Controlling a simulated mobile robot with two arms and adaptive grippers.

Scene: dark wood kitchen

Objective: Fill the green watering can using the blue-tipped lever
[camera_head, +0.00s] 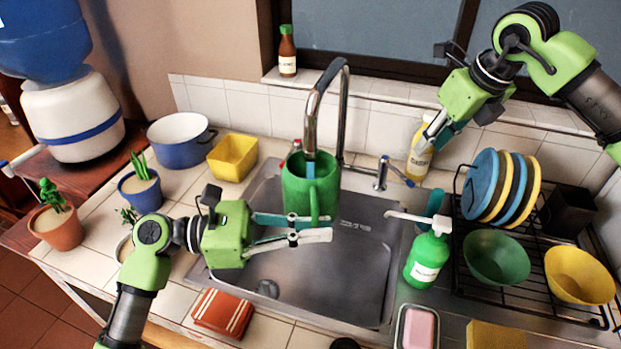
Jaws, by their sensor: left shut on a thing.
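The green watering can (297,188) stands upright in the sink, under the tap's spout. My left gripper (322,228) is shut on its handle (315,207), at the near side. The metal tap (342,115) arches over the can. A blue strip (310,166) below the spout reaches into the can's mouth and looks like water; the level inside is hidden.
A yellow bottle (416,165) stands just behind my right fingertips. A green soap dispenser (427,262) and a dish rack (530,300) with plates and bowls are on the right. A yellow container (233,157) and blue pot (180,142) stand left. The sink's front (330,285) is clear.

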